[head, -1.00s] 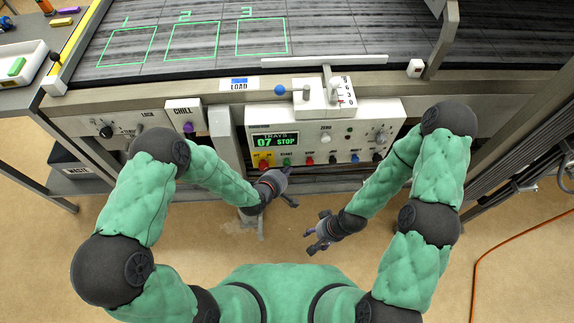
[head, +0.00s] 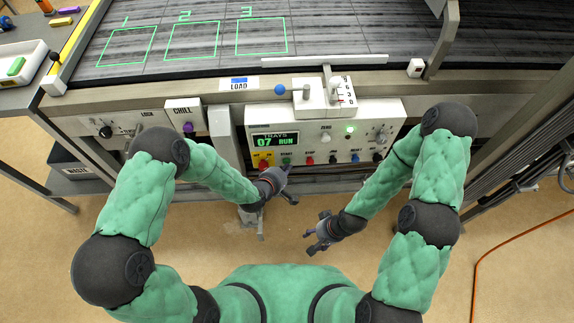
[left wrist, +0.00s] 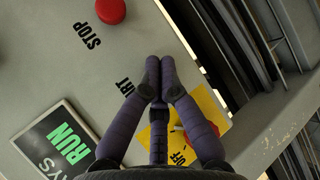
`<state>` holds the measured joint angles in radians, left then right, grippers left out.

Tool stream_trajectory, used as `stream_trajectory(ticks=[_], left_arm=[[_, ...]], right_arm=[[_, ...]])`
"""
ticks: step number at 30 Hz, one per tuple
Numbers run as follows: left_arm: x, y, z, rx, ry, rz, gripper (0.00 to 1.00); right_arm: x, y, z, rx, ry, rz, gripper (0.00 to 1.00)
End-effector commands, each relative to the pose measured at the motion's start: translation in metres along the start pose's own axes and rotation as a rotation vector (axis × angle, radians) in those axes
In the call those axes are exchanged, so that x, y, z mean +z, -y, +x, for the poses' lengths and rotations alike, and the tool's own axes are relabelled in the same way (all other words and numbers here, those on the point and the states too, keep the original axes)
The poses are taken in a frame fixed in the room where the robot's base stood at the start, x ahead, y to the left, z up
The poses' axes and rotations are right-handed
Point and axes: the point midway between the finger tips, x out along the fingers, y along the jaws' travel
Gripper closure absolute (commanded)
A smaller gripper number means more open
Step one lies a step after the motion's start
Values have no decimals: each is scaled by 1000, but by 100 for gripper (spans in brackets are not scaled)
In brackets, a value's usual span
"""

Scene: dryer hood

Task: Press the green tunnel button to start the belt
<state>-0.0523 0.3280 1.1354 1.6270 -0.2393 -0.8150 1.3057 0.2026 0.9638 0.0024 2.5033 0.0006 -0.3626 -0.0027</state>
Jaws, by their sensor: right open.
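The green START button (head: 287,162) sits on the front of the control box (head: 320,113), between a yellow-backed red switch and a red STOP button. My left gripper (head: 284,179) is just in front of the box, below the green button. In the left wrist view its fingertips (left wrist: 158,78) are together with nothing between them. They cover part of the START label and hide the green button, so contact cannot be told. The display (head: 275,141) reads TRAYS 07 RUN, and a green lamp (head: 349,129) is lit. My right gripper (head: 318,234) is open and empty, lower right.
The red STOP button (head: 310,161) is right of the green one; it also shows in the left wrist view (left wrist: 111,10). The yellow-backed switch (head: 263,161) is left. The belt (head: 340,30) lies above the box. Open floor lies below.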

Motion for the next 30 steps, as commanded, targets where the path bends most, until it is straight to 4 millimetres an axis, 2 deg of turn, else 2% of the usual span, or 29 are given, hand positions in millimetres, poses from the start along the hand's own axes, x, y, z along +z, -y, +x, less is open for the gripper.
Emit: stream_trajectory(ticks=[17,30], left_arm=[[-2,-2,1,4,-2,0,100],[9,8,-13,1,-1,0,100]], right_arm=[[0,0,0,0,0,0,42],[0,2,-4,0,0,0,42]])
